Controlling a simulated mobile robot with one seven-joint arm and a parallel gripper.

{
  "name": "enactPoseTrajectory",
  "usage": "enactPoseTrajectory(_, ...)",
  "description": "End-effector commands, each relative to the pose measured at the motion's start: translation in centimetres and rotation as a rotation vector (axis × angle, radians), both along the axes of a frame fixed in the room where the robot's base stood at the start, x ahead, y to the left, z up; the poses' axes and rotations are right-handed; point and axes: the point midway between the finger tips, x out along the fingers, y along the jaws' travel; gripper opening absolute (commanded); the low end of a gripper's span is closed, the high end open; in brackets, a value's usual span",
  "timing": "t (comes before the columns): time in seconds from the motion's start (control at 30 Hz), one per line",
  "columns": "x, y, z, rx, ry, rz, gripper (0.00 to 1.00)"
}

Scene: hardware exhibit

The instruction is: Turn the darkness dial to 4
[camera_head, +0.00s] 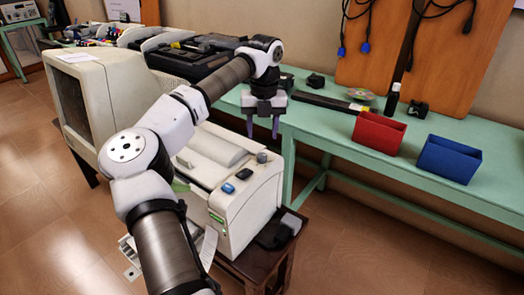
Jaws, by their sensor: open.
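A cream label printer (250,207) stands on a small dark table in the middle of the view. On its top right edge is a small grey round knob (262,157), which looks like the darkness dial. Its markings are too small to read, so I cannot tell its setting. My gripper (262,126) points down with its two fingers apart and empty. In the picture it is just above the knob, with a gap between fingertips and knob. My arm hides the printer's left side.
A large beige monitor (90,95) is at left. The green bench (340,130) behind holds a red bin (378,134), a blue bin (448,160) and an open black case (190,62). Floor at right is clear.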

Motion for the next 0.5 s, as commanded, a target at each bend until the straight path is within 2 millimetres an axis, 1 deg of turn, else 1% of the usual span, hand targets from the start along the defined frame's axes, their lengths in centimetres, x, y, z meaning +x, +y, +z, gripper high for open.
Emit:
enactPoseTrajectory(0.03,0.0,0.0,-1.1,-0.003,0.003,-0.001,0.48)
enactPoseTrajectory(0.2,-0.1,0.1,-4.5,-0.003,0.003,-0.001,0.48)
enactPoseTrajectory(0.33,-0.1,0.1,-6.2,-0.004,0.002,-0.001,0.48)
enactPoseTrajectory(0.5,-0.1,0.1,-7.4,-0.002,0.0,-0.002,0.48)
